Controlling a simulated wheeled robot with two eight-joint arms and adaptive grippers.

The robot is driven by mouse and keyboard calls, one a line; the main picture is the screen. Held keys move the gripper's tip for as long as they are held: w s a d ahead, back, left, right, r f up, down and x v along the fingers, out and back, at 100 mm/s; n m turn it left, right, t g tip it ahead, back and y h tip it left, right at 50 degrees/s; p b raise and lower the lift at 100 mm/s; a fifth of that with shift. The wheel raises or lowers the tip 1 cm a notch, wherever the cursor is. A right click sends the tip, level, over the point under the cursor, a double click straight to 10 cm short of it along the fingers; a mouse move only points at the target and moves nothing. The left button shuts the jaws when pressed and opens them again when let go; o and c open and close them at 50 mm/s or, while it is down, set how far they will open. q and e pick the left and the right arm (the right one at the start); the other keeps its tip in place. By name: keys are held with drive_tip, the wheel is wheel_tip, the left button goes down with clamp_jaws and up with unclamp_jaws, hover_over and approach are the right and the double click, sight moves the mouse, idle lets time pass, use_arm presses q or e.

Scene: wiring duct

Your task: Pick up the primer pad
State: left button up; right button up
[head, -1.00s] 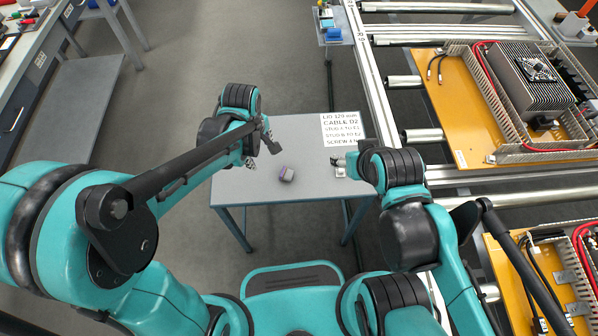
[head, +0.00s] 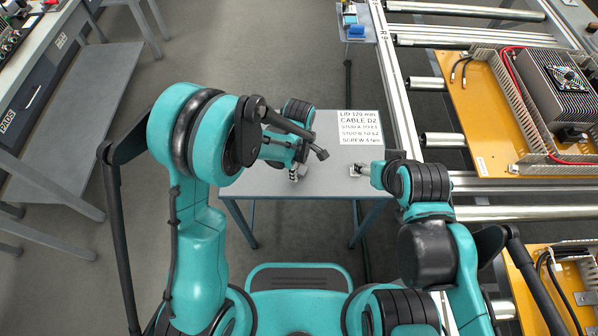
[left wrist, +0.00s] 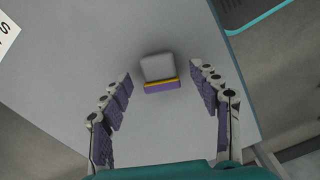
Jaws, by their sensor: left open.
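The primer pad (left wrist: 158,70), a small grey block with a yellow line and a purple strip, lies on the grey table (left wrist: 85,65) in the left wrist view. My left gripper (left wrist: 161,76) is open, its purple-lined fingers spread on either side of the pad with gaps between. In the head view my left gripper (head: 295,174) is low over the table's left part, and I cannot make out the pad there. My right gripper (head: 359,170) is at the table's right side by a small pale item; its fingers are too small to read.
A printed card (head: 360,127) lies on the table's back right. A conveyor with metal rollers (head: 437,139) and a yellow board (head: 478,110) runs along the right. A bench (head: 70,120) stands at the left, with open floor between.

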use_arm(q)
drive_tip(key=shift+f, duration=0.1)
drive_tip(key=c, duration=1.1)
